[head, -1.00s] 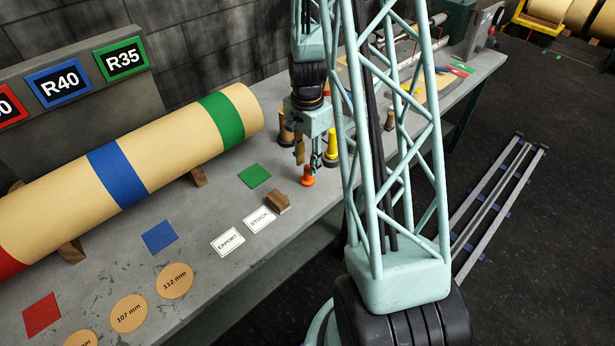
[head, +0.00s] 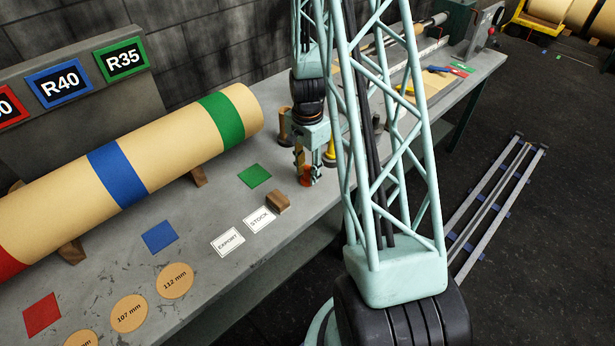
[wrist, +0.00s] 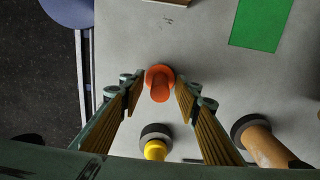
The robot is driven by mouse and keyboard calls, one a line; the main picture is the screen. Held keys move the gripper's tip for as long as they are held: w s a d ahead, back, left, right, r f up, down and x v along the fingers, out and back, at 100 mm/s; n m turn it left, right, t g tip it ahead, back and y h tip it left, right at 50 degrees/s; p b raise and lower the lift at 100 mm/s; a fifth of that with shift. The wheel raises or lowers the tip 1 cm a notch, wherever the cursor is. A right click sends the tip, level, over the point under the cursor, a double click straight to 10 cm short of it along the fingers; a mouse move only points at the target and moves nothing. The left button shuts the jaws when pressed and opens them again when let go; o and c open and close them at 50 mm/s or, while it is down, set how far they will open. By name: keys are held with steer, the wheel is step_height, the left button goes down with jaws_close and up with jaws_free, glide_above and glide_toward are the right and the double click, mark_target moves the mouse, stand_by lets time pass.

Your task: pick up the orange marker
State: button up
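The orange marker (wrist: 159,84) stands on the grey bench between my gripper's two fingers in the wrist view, with a gap showing on each side. In the head view the orange marker (head: 305,176) is partly hidden behind the fingers. My gripper (head: 307,180) points down at the bench, with its fingertips low around the marker. In the wrist view my gripper (wrist: 158,90) is open, its padded fingers spread on either side of the marker.
A yellow marker with a dark base (wrist: 155,148) and a tan one (wrist: 262,142) stand close by. A wooden block (head: 278,201), a green square (head: 254,175) and white cards (head: 259,219) lie nearby. A striped roll (head: 150,170) lies behind. The bench's front edge is close.

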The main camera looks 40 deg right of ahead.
mark_target(307, 167)
steer(key=shift+c, duration=0.2)
steer(key=c, duration=0.9)
steer(key=shift+c, duration=0.2)
steer(key=shift+r, duration=0.15)
steer(key=shift+r, duration=1.55)
steer(key=s+a+r+b, duration=0.1)
steer(key=s+a+b, duration=0.1)
steer(key=s, duration=1.1)
steer(key=shift+s+a+r+b, duration=0.15)
steer(key=shift+a+b, duration=0.15)
steer(key=shift+a, duration=0.5)
steer(key=shift+s+b, duration=0.2)
steer(key=shift+b, duration=0.35)
